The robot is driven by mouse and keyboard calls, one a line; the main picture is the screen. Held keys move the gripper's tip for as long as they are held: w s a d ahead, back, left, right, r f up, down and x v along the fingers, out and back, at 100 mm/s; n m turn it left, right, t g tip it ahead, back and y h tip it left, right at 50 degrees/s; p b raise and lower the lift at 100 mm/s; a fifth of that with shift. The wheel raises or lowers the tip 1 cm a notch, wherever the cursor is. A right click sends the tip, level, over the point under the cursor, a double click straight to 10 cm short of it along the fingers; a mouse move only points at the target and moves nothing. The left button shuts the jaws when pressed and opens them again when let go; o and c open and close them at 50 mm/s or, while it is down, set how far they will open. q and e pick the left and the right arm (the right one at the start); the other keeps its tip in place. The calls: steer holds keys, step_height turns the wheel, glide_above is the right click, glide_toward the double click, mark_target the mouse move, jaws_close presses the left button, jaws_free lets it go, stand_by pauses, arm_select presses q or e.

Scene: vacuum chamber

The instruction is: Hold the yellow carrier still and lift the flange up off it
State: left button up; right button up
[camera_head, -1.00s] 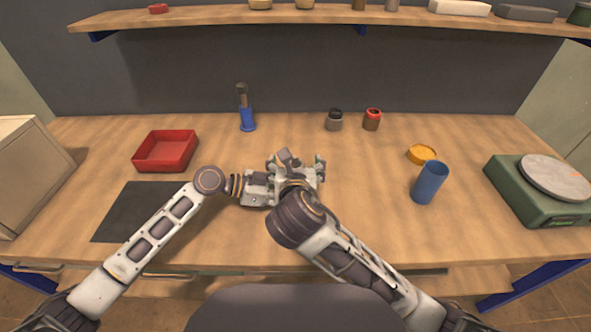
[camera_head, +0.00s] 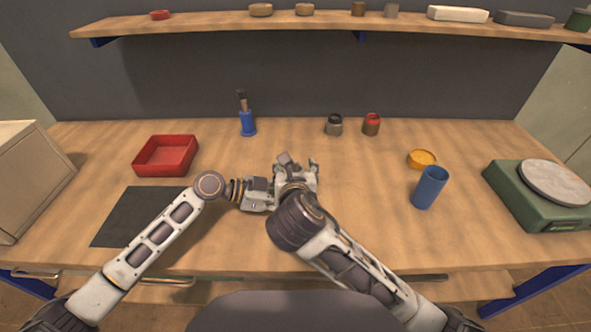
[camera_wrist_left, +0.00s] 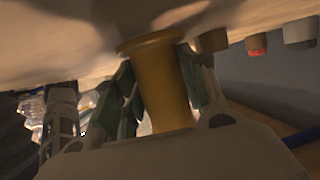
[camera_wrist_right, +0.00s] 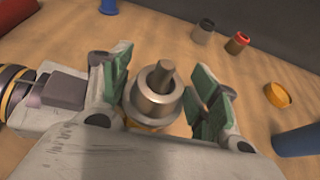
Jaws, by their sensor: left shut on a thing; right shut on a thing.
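The yellow carrier (camera_wrist_left: 163,85) is spool-shaped and stands between the green pads of my left gripper (camera_wrist_left: 160,75), which is shut on it. The left wrist picture looks upside down, with the carrier's wide end against the tabletop. The metal flange (camera_wrist_right: 152,98), a grey ring with a darker stem in its middle, lies between the green pads of my right gripper (camera_wrist_right: 160,92), which is shut on it. A sliver of yellow shows just under it, so I cannot tell any gap.
A red tray (camera_head: 166,155) and dark mat (camera_head: 135,217) lie left. A blue holder (camera_head: 247,124) and two jars (camera_head: 335,124) stand behind. A yellow dish (camera_head: 422,158), blue cup (camera_head: 429,187) and green scale (camera_head: 535,205) are right.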

arm_select(q)
steer(key=shift+f, duration=0.1)
arm_select(e)
steer(key=shift+r, duration=0.15)
steer(key=shift+r, duration=4)
arm_select(q)
steer(key=o, duration=1.1)
steer(key=shift+c, duration=0.2)
steer(key=shift+a, duration=0.1)
steer(key=shift+v, duration=5.95)
steer(key=shift+r, duration=0.3)
arm_select(e)
steer(key=shift+r, duration=0.15)
